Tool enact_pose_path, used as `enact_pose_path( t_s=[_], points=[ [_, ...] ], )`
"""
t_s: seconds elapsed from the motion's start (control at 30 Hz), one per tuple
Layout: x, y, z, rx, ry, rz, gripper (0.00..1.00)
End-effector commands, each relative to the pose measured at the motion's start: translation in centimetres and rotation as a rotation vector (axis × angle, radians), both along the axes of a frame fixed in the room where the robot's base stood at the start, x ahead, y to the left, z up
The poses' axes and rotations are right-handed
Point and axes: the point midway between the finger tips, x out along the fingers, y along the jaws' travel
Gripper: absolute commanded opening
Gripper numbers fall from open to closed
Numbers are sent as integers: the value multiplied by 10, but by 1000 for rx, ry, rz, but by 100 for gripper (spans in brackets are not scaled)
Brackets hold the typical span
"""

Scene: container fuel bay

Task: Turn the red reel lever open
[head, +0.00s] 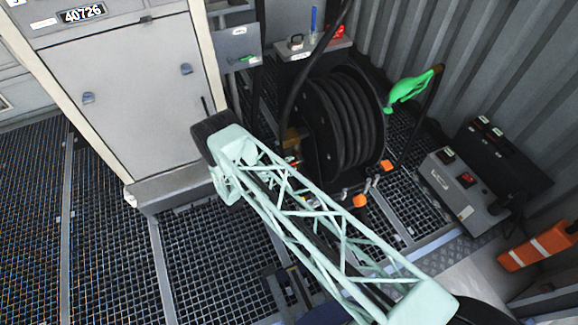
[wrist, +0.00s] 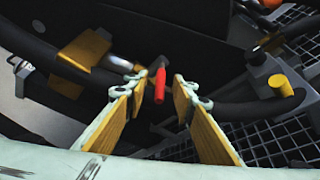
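The red reel lever (wrist: 160,82) shows in the wrist view as a short red handle near the middle. It lies just beyond and between the fingertips of my gripper (wrist: 167,88). My gripper is open, its two wood-coloured finger pads apart on either side of the lever; I cannot tell whether either touches it. In the head view the black hose reel (head: 345,120) stands behind my pale green lattice arm. There the gripper is hidden behind the arm, and only a small spot of red shows by the reel's lower left.
A yellow-capped fitting (wrist: 280,86) and black hoses lie close around the lever. A green nozzle (head: 408,88) hangs right of the reel. A grey cabinet (head: 130,90) stands at left and a grey box (head: 455,190) at right. Grating floor (head: 215,265) lies open in front.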

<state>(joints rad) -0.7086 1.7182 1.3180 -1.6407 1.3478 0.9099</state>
Motion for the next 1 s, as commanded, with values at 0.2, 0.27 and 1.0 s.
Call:
enact_pose_path(
  t_s=[0.2,0.27,1.0],
  points=[
    [0,0,0,0,0,0,11],
    [0,0,0,0,0,0,6],
    [-6,-4,6,44,21,2,0]
  ],
)
